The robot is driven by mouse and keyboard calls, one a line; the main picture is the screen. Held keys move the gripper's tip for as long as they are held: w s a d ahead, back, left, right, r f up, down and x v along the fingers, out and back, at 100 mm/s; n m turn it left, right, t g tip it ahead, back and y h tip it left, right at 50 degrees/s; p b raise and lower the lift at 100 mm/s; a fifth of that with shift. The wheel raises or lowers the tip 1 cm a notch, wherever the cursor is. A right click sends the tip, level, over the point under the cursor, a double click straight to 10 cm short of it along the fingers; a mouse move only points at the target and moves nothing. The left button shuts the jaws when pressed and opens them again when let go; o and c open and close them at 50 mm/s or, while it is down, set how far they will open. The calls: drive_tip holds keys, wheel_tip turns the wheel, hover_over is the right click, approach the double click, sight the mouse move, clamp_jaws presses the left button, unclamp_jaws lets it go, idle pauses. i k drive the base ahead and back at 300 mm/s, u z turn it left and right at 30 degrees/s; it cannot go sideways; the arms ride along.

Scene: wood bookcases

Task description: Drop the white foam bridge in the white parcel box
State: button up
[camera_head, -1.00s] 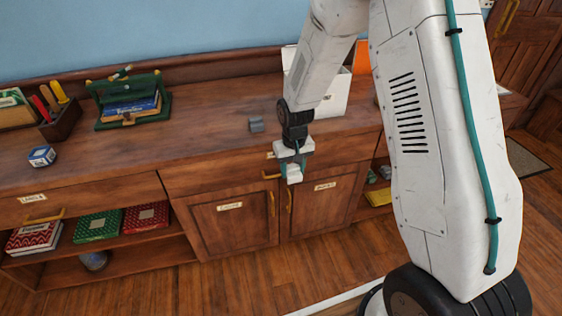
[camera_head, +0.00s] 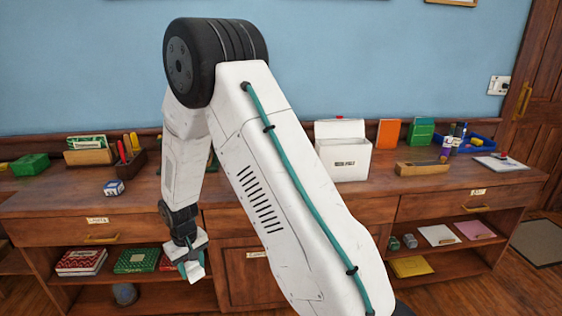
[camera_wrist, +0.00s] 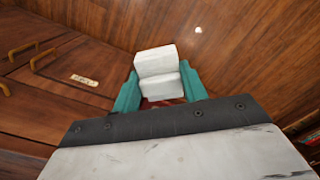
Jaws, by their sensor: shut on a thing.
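My gripper (camera_wrist: 158,92) is shut on the white foam bridge (camera_wrist: 156,64); its teal fingers press on both sides of the white block in the wrist view. In the head view my gripper (camera_head: 190,262) hangs in front of the cabinet's lower shelves, below the countertop. The bridge shows only as a small pale piece there. The white parcel box (camera_head: 343,162) stands on the counter to the right of my arm, its lid raised at the back and a label on its front. Its inside is not visible.
The counter (camera_head: 60,195) also holds a small blue-and-white cube (camera_head: 114,187), a wooden holder (camera_head: 422,168) and a blue tray (camera_head: 478,143). Orange (camera_head: 389,133) and green (camera_head: 421,132) upright items stand right of the box. My arm hides the middle of the counter.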

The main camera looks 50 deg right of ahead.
sight(349, 170)
drive_tip(key=u, duration=0.85)
drive_tip(key=k, duration=1.4)
drive_tip(key=z, duration=2)
drive_tip(key=i, duration=0.4)
drive_tip(key=z, duration=0.1)
